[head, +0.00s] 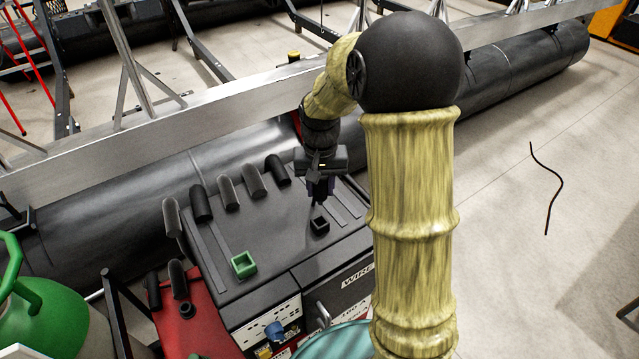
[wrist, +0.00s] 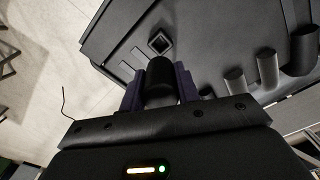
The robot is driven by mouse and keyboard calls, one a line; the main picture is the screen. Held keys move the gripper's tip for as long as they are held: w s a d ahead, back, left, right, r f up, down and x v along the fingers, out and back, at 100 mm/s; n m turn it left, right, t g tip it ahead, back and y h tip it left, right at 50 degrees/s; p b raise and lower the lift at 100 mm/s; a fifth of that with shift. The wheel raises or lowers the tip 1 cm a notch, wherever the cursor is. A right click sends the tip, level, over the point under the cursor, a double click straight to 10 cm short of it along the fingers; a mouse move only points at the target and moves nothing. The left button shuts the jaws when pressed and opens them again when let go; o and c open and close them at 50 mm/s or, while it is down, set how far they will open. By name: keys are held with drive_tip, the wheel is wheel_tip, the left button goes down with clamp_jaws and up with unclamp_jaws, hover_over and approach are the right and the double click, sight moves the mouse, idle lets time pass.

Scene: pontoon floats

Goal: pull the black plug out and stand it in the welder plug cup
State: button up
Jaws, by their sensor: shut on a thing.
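My gripper (head: 321,192) is above the top of the dark welder box in the head view, pointing down. In the wrist view its purple fingers (wrist: 160,88) are shut on a black rounded plug (wrist: 159,72). The plug is mostly hidden by the gripper in the head view. A small black square cup (head: 320,226) stands on the box top just below the gripper; it also shows in the wrist view (wrist: 159,41), just beyond the plug. A green square cup (head: 243,265) stands nearer the front edge. No label shows which is the welder plug cup.
Several dark and grey cylinders (head: 229,193) stand in a row along the back of the box top. A front panel (head: 268,327) carries blue and yellow fittings. A red surface (head: 187,330) and green tank (head: 45,310) are at left. The long black pontoon (head: 90,240) lies behind.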

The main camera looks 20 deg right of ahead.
sight(321, 204)
drive_tip(key=shift+w+f+b, duration=0.1)
drive_tip(key=shift+f+b, duration=1.95)
drive_tip(key=shift+f, duration=0.9)
drive_tip(key=shift+a, duration=0.1)
drive_tip(key=shift+f+b, duration=1.1)
drive_tip(key=shift+f, duration=0.9)
drive_tip(key=o, duration=1.1)
